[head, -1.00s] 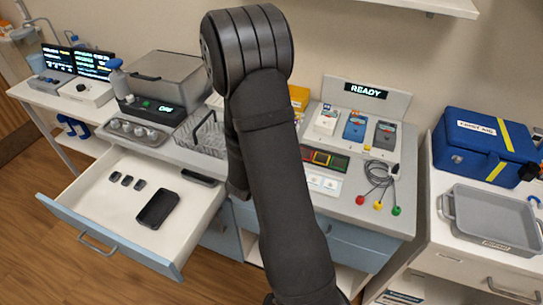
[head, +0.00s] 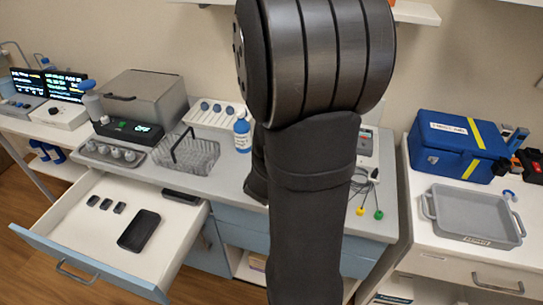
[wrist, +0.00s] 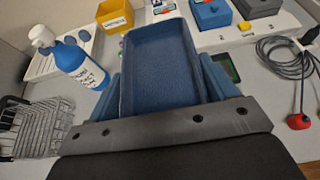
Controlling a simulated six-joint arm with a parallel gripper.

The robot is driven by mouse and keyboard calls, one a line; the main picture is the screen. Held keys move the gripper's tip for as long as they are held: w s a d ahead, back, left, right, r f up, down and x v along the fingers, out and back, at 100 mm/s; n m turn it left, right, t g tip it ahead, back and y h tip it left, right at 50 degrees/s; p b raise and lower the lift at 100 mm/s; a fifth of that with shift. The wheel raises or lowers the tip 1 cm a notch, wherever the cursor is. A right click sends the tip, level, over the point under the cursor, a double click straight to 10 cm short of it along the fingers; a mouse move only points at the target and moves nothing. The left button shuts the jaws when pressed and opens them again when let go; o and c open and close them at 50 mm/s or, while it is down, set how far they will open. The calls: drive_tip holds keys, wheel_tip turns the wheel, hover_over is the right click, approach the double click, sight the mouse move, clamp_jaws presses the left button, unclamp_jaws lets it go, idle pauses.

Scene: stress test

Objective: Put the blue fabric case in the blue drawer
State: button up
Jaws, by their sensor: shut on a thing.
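The blue fabric case (wrist: 158,75) fills the middle of the wrist view as a shallow, open-topped shape with a dark blue inside. My gripper (wrist: 165,88) is shut on it, one finger at each side. In the head view my arm hides both the gripper and the case. The blue drawer (head: 85,222) is pulled open at the left, with a light blue front and a pale inside. A black flat object, several small dark pieces and a dark bar lie in it, with bare floor around them.
A wire rack (head: 188,155), a blue bottle (head: 242,135) and a grey lidded machine (head: 142,95) stand on the counter behind the drawer. The bottle (wrist: 78,62) is close left of the case in the wrist view. A grey tray (head: 470,213) and blue box (head: 455,145) stand at right.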

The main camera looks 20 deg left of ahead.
drive_tip(key=shift+d+r, duration=0.3)
drive_tip(key=shift+d, duration=0.25)
drive_tip(key=w+d+f+m+h, duration=0.1)
drive_tip(key=w+d, duration=0.3)
drive_tip(key=w+d+m+h, duration=0.1)
drive_tip(key=w+d, duration=0.3)
drive_tip(key=d, duration=0.1)
drive_tip(key=w+d+f+m+h, duration=0.1)
drive_tip(key=w+d+h, duration=0.1)
drive_tip(key=w+d, duration=0.2)
drive_tip(key=shift+w+d+f+g, duration=0.15)
drive_tip(key=shift+w+f+g, duration=0.2)
drive_tip(key=shift+w+g, duration=0.1)
